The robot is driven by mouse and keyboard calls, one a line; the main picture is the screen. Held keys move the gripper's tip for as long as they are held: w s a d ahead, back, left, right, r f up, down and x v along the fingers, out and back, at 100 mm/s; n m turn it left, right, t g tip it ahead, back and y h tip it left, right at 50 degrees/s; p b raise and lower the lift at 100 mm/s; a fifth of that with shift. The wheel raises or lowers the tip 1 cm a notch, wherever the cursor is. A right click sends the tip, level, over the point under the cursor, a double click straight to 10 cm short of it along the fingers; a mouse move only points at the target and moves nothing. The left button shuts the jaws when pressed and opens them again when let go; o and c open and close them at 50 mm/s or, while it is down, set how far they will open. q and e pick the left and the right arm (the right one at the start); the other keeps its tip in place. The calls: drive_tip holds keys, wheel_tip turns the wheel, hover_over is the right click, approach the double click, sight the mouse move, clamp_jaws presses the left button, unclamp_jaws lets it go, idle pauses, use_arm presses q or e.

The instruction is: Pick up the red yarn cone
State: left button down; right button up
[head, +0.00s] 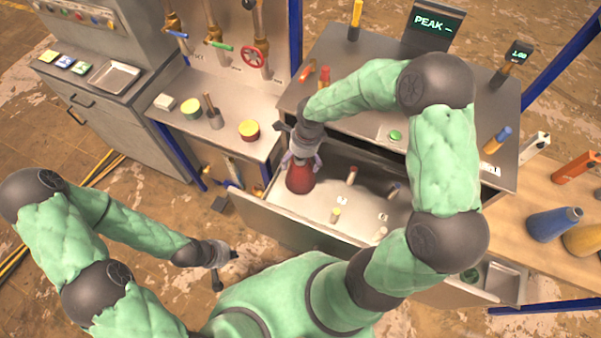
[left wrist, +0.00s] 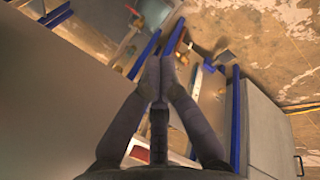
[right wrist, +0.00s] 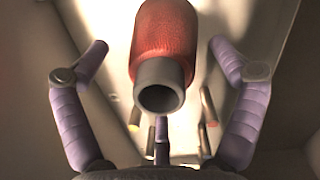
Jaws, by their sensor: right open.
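The red yarn cone (head: 300,179) stands upright inside the open drawer, near its left end. In the right wrist view its red body (right wrist: 165,42) and its hollow grey tip (right wrist: 160,88) point toward the camera. My right gripper (head: 303,156) is right above the cone, pointing down. Its purple fingers (right wrist: 158,48) are open, spread on both sides of the cone, with visible gaps to it. My left gripper (head: 226,268) is empty, low at the left, outside the drawer. In the left wrist view its fingers (left wrist: 160,60) come together at the tips.
The drawer (head: 290,222) also holds several small upright pegs with white labels. Its walls are close around the right gripper. A worktop (head: 345,115) with a display lies behind the drawer.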

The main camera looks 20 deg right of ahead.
drive_tip(key=c, duration=1.8)
drive_tip(key=shift+r, duration=0.15)
